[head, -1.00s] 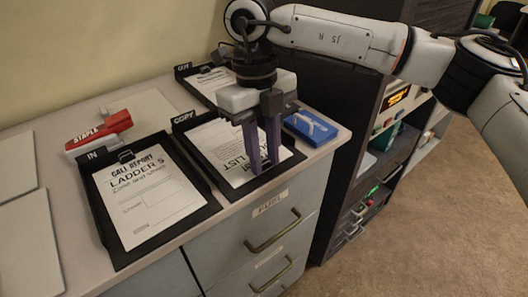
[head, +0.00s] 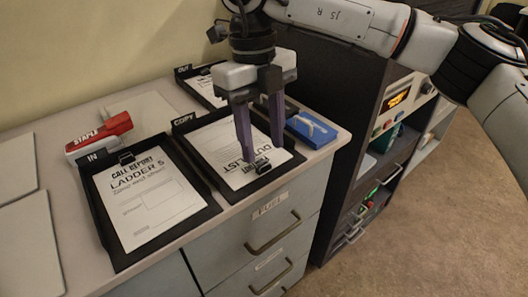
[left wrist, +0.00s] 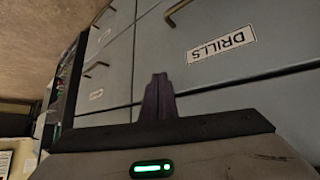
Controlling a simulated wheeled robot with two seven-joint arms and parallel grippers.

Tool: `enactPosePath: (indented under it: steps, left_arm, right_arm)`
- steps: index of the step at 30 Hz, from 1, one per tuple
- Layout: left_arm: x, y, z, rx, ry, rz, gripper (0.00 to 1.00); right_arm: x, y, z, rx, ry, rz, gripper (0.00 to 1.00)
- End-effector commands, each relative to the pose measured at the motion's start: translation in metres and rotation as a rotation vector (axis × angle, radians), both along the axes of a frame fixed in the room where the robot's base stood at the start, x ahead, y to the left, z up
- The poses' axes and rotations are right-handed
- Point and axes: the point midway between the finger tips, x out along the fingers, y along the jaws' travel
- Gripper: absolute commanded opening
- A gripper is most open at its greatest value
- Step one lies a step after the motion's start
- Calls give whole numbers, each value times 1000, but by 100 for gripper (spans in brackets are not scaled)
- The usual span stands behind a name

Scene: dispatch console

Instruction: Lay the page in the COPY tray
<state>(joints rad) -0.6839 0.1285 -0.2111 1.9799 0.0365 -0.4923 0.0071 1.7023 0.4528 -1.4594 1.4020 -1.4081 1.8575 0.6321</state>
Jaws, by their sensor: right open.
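A white page headed DUTY LIST (head: 222,150) lies in the black COPY tray (head: 207,181). A small dark clip (head: 262,168) shows at the page's near right part, just below my right fingertips. My right gripper (head: 262,154) is open over this page, its two fingers pointing down and apart with nothing between them. It hides part of the page. Another page, headed CALL REPORT LADDER 5 (head: 150,205), lies in the black IN tray (head: 122,260) under a dark clip. In the left wrist view my left gripper (left wrist: 158,80) has its fingers together and empty, before grey drawers.
A red and white stapler (head: 100,137) stands behind the IN tray. The OUT tray (head: 190,83) holds a page at the back. A blue box (head: 312,130) sits right of the COPY tray. Drawers with handles (head: 272,235) are below the counter edge.

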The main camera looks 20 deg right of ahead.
Motion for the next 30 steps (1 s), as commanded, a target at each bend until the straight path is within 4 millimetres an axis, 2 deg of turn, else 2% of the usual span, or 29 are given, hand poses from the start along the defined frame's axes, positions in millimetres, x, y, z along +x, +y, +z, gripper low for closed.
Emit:
enactPosePath:
  steps: [1,6,12,17,30]
  left_arm:
    - [0,0,1,0,-1,0,0]
    - [0,0,2,-1,-2,1,0]
    - [0,1,3,-1,1,3,0]
    - [-1,1,2,0,2,3,0]
    - [-2,2,1,1,4,4,0]
  right_arm:
    - [2,1,14,2,-3,0,43]
    - [6,3,49,1,-3,0,43]
    - [9,4,75,0,0,1,43]
    - [9,4,81,0,1,1,43]
    - [9,4,81,0,1,2,43]
